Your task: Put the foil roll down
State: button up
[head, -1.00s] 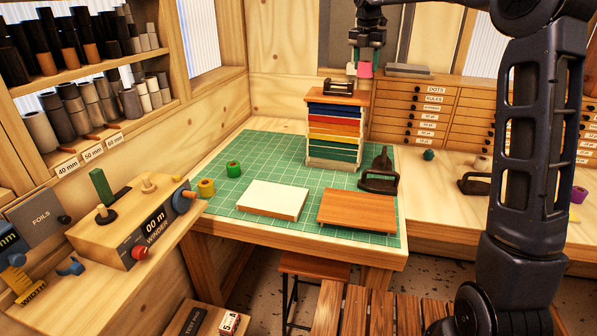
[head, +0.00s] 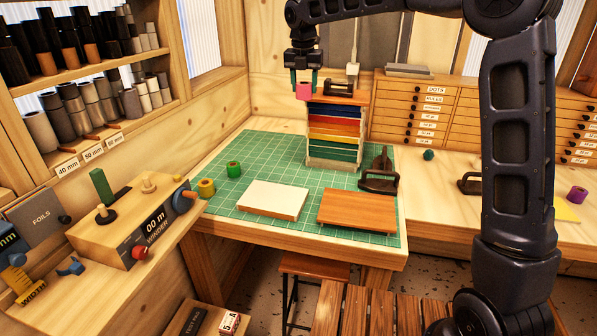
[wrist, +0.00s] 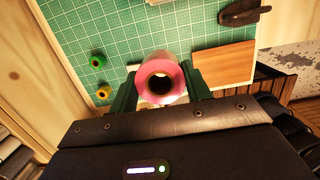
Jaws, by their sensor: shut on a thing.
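My gripper (head: 303,88) is shut on a pink foil roll (head: 303,91) and holds it in the air, in front of the upper left of the stack of coloured drawers. In the wrist view the pink roll (wrist: 161,80) sits between the two green fingers (wrist: 158,92), its round end and dark core facing the camera. The green cutting mat (head: 265,150) lies on the bench below. A green roll (head: 234,169) and a yellow roll (head: 206,188) stand at the mat's left side, apart from my gripper.
A white block (head: 272,200) and a wooden board (head: 357,210) lie on the mat's front part. The coloured drawer stack (head: 334,130) and a dark hand press (head: 380,172) stand further back. A winder (head: 135,225) is at the left. The mat's back left is clear.

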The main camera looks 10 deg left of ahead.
notch_tip(320, 180, down, 32)
jog(key=shift+f, duration=0.25)
dwell(0.5)
jog(key=shift+f, duration=0.15)
jog(key=o, duration=1)
jog(key=shift+o, duration=0.2)
notch_tip(320, 180, up, 12)
jog(key=s, duration=0.1)
jog(key=shift+s, duration=0.35)
jog(key=shift+d, duration=0.15)
